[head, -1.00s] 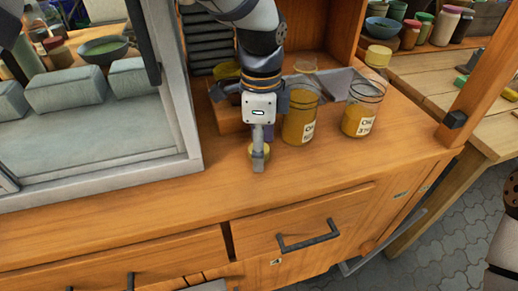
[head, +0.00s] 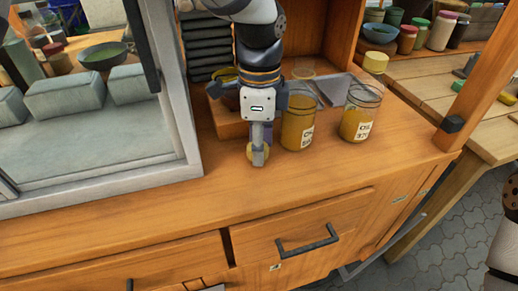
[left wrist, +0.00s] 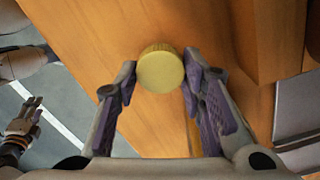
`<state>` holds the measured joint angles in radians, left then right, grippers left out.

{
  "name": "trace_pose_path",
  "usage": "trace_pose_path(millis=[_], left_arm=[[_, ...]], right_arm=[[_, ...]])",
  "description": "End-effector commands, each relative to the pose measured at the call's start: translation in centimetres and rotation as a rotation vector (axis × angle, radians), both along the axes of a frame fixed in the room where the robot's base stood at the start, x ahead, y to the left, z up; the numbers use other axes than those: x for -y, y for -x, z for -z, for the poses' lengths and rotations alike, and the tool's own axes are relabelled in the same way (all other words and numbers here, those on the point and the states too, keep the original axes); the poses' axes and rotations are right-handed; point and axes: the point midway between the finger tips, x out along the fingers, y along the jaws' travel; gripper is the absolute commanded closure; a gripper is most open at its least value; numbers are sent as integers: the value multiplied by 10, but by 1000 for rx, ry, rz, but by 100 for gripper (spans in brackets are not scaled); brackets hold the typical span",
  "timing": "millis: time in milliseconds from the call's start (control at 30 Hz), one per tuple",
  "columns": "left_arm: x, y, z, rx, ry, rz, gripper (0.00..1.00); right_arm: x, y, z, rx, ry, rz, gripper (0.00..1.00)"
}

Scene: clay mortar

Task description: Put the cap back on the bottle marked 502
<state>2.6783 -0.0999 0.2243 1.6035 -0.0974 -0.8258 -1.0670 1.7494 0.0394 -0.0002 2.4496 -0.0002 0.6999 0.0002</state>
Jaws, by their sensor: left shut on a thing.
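My left gripper (head: 257,158) is shut on a round yellow cap (left wrist: 160,70), low over the wooden counter. In the head view the cap (head: 251,153) shows partly behind a finger. To its right stands a glass jar of amber liquid (head: 298,122), its label starting "OIL" and its second line too small to read surely. A second such jar (head: 359,112) stands farther right; its label seems to read "37" and something. Both stand upright, apart from the cap. My right gripper (left wrist: 22,128) shows small at the left of the left wrist view; its jaw state is unclear.
A framed glass pane (head: 190,120) bounds the counter (head: 330,170) on the left. A wooden block (head: 228,122) lies behind my left gripper. A wooden post (head: 478,75) rises at the right. The front of the counter is clear, above a drawer handle (head: 308,245).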

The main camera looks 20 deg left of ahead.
Motion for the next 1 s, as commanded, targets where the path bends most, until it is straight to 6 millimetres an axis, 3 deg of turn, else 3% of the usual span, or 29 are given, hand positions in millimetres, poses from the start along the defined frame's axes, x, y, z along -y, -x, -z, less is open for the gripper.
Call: trace_pose_path(millis=[67, 333, 600, 800, 1000], left_arm=[[1, 0, -20, 8, 1, 0, 73], [36, 43, -85, 16, -1, 4, 73], [77, 91, -108, 12, -2, 4, 73], [90, 105, -113, 3, -2, 2, 73], [91, 107, -113, 1, 0, 1, 73]], right_arm=[[0, -3, -3, 12, 0, 0, 60], [0, -21, -20, 77, 0, 1, 60], [0, -34, -32, 123, 0, 1, 60], [0, -34, -32, 125, 0, 1, 60], [0, -34, -32, 124, 0, 1, 60]])
